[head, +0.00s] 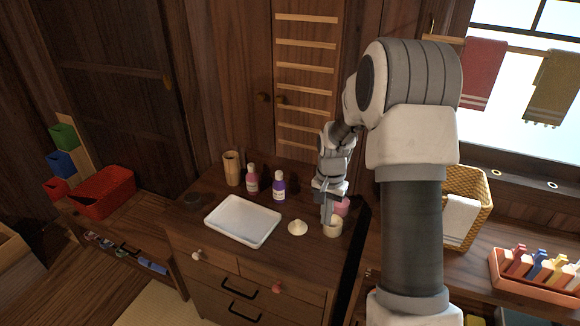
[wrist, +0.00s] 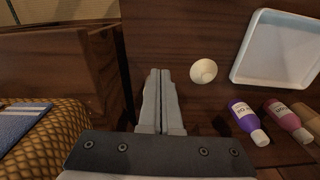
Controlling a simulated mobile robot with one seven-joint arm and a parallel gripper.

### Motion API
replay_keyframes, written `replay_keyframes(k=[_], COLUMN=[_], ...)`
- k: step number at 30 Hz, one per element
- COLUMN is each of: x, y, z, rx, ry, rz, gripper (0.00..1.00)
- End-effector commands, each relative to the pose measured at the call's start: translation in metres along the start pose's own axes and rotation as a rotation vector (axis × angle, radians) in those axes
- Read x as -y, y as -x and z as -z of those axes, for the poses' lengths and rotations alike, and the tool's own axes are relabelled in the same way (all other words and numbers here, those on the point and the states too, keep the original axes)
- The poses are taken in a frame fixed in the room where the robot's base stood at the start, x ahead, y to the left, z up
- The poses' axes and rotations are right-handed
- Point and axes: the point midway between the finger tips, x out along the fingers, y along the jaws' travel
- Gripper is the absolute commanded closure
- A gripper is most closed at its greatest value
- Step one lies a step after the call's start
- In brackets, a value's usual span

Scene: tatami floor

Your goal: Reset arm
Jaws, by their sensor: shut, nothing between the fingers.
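My gripper (head: 327,221) points down over the right part of the dark wooden cabinet top (head: 275,262). In the wrist view its two fingers (wrist: 160,72) lie together, shut, with nothing between them. A pink jar (head: 342,206) stands just behind, partly hidden by my gripper.
A wicker basket (head: 478,194) with a cloth and an orange crate (head: 540,289) are at right.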

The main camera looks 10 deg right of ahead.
Motion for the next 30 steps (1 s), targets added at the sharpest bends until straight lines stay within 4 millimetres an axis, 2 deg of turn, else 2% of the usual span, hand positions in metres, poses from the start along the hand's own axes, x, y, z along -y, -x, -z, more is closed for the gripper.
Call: replay_keyframes(k=[2, 5, 8, 11, 15, 21, 30], x=[0.000, 0.001, 0.001, 0.000, -0.006, -0.019, -0.048], y=[0.002, 0.016, 0.046, 0.085, 0.136, 0.199, 0.266], z=[0.000, -0.004, -0.013, -0.027, -0.053, -0.094, -0.162], rx=[-0.002, -0.014, -0.040, -0.076, -0.128, -0.203, -0.313], ry=[0.002, 0.018, 0.057, 0.111, 0.194, 0.310, 0.480], rz=[0.001, 0.005, 0.015, 0.028, 0.047, 0.074, 0.117], gripper=[1.00, 1.00, 1.00, 1.00, 1.00, 1.00, 1.00])
